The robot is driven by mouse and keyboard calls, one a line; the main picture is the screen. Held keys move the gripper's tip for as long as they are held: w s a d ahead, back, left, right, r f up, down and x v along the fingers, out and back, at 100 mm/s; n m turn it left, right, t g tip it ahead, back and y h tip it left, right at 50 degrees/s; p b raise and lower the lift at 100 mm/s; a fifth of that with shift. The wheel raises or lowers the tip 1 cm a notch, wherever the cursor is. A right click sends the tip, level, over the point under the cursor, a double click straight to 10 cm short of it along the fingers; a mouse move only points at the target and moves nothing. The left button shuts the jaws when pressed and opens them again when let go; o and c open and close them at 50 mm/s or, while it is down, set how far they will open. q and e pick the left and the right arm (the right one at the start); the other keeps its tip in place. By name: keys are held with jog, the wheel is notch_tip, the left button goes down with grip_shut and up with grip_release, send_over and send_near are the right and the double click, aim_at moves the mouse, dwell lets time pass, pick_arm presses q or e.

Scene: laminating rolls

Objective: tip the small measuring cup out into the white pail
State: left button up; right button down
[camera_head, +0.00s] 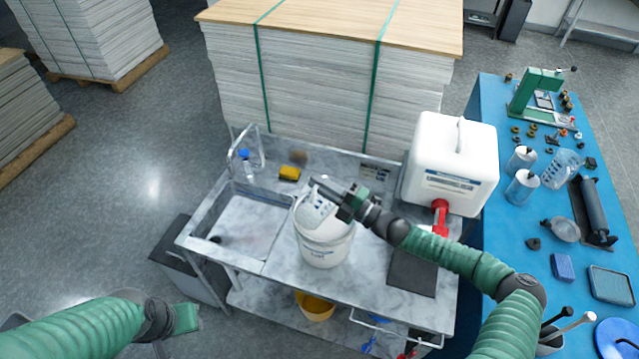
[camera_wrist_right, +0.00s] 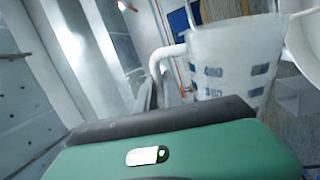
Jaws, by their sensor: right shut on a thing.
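The white pail (camera_head: 325,246) stands on the steel counter, right of the sink. The small measuring cup (camera_head: 316,207), translucent with blue marks, is over the pail's mouth. My right gripper (camera_head: 328,189) is shut on the cup and holds it there. In the right wrist view the cup (camera_wrist_right: 232,68) shows its blue marks and its white handle (camera_wrist_right: 164,62) at the jaws. The cup looks tilted in the head view; its contents cannot be made out. My left gripper (camera_head: 187,318) is low at the left, away from the counter; its fingers do not show clearly.
A white canister (camera_head: 452,150) with a red tap (camera_head: 440,215) stands right of the pail. The sink (camera_head: 240,228), a yellow sponge (camera_head: 290,173) and a blue-capped bottle (camera_head: 246,165) are at left. A blue table (camera_head: 510,235) with bottles and tools is at right. Stacked sheets (camera_head: 320,85) stand behind.

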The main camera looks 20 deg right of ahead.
aim_at(311, 205)
jog(key=shift+w+d+r+m+h, duration=0.2)
jog(key=shift+w+d+m+h, duration=0.2)
jog(key=shift+w+d+m, duration=0.6)
jog(key=shift+s+a, duration=0.25)
dwell(2.7)
jog(key=shift+s+a+r+n+y+p, duration=0.25)
jog(key=shift+s+a+n+p, duration=0.2)
jog(key=shift+s+a+n, duration=0.35)
jog(key=shift+s+a+r+n+y+p, duration=0.1)
jog(key=shift+s+a+n+y+p, duration=0.35)
jog(key=shift+n, duration=0.55)
jog(key=shift+s+a+f+n+g+y, duration=0.1)
jog(key=shift+s+a+f+n+g, duration=0.15)
jog(key=shift+s+a+n, duration=0.3)
jog(key=shift+s+a+f+n+g+y, duration=0.1)
jog(key=shift+s+a+f+n+g, duration=0.2)
jog(key=shift+n, duration=0.4)
jog(key=shift+s+a+f+n+g+y, duration=0.1)
jog(key=shift+s+a+f+n, duration=0.2)
jog(key=shift+s+f+n, duration=0.25)
jog(key=shift+w+r, duration=0.15)
